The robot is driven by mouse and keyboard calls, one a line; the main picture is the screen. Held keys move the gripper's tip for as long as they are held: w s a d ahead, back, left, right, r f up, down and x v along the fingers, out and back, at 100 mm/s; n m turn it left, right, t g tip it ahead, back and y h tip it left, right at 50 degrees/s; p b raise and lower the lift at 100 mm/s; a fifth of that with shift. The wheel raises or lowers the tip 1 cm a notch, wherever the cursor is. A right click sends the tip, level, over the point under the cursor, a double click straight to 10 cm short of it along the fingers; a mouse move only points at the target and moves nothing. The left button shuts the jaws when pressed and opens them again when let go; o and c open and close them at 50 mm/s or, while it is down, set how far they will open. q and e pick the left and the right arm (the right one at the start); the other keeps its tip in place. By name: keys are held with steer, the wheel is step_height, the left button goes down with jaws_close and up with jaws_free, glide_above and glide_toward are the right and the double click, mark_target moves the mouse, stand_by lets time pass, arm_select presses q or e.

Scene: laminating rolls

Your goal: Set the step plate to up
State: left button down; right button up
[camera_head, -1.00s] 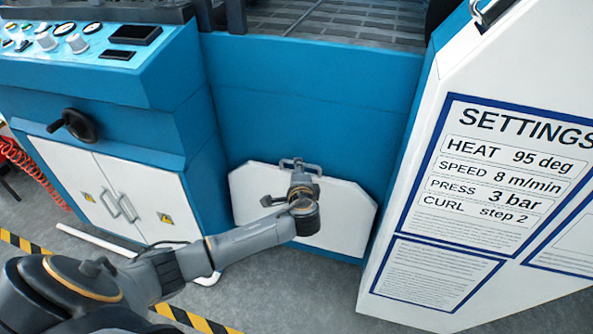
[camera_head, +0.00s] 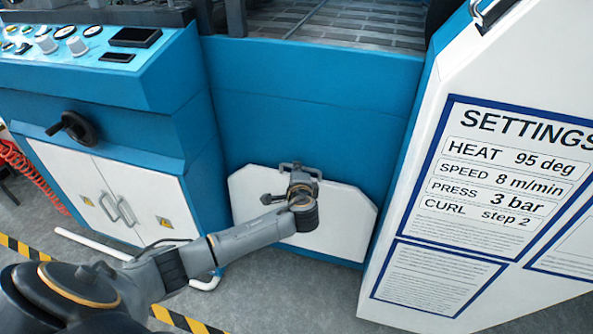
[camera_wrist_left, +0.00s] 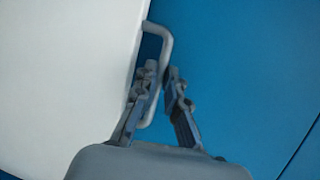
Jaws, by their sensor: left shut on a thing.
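The step plate (camera_head: 345,225) is a white panel with cut upper corners. It stands upright against the blue front of the machine, and it also shows at the left in the left wrist view (camera_wrist_left: 60,70). A grey bar handle (camera_head: 312,170) sits at its top edge. My left gripper (camera_wrist_left: 165,78) is shut on this handle (camera_wrist_left: 160,38), with one finger on each side of the bar. In the head view my left wrist hides part of the handle and the plate's middle. My right gripper is not in view.
A control cabinet (camera_head: 150,105) with a black handwheel (camera_head: 72,126) stands at the left. A white side panel (camera_head: 425,130) with a settings board stands close at the right. A white tube (camera_head: 95,245) runs low over the grey floor, near yellow-black striped tape (camera_head: 180,318).

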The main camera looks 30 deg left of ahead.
arm_select(q)
steer(key=shift+s+d+f+p, duration=0.1)
steer(key=shift+s+d+p, duration=0.05)
steer(key=shift+s+p, duration=0.4)
steer(key=shift+s+d+f+p, duration=0.15)
steer(key=shift+s+p, duration=0.2)
steer(key=shift+s, duration=0.25)
steer(key=c, duration=1.4)
jaws_free()
steer(key=shift+r, duration=0.1)
steer(key=v, duration=1.2)
